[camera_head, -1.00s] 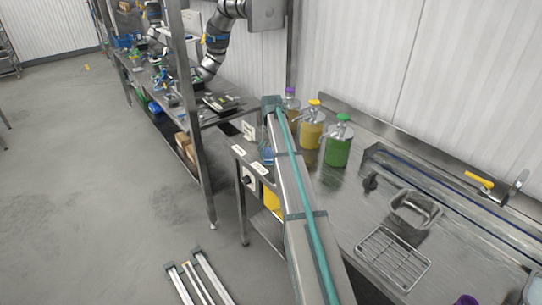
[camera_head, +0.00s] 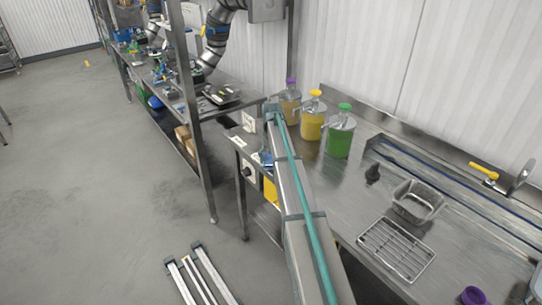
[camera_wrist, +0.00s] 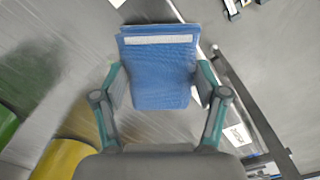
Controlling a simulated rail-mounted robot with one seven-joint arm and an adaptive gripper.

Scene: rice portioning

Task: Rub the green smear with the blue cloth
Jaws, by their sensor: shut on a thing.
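The blue cloth (camera_wrist: 162,75), with a white stripe near its far edge, fills the middle of the wrist view. My gripper (camera_wrist: 160,88) is shut on it, with one teal-and-grey finger on each side. In the head view, a small blue part of the cloth (camera_head: 267,159) shows beside my arm, and my arm hides most of my gripper. I cannot make out a green smear in either view.
A steel counter (camera_head: 335,190) carries a green dispenser (camera_head: 339,137), a yellow one (camera_head: 312,124) and a purple-topped one (camera_head: 290,109). A steel tub (camera_head: 416,204), a wire rack (camera_head: 396,250) and a purple cup (camera_head: 472,297) stand further right.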

